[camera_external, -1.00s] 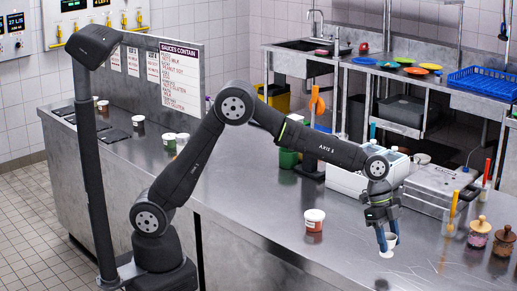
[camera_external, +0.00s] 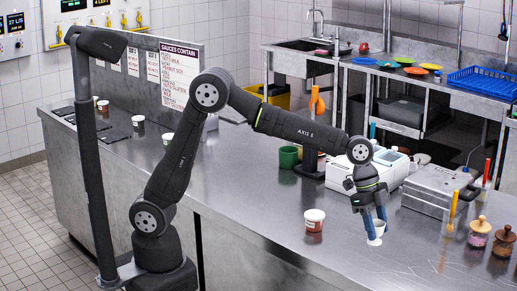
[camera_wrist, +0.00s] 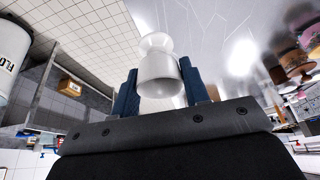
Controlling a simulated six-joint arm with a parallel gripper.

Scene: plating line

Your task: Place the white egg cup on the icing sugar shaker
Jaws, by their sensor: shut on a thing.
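The white egg cup (camera_external: 376,241) is held between the blue fingers of my gripper (camera_external: 375,226), above the front part of the steel counter. In the wrist view the egg cup (camera_wrist: 160,70) sits between the two blue fingers of my gripper (camera_wrist: 160,92), its flared end pointing away from the wrist. I cannot tell for sure which container is the icing sugar shaker. Several jars with wooden tops (camera_external: 480,226) stand at the right, apart from the cup; no label on them is readable.
A green container (camera_external: 288,157) is farther back. The counter front is mostly clear.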

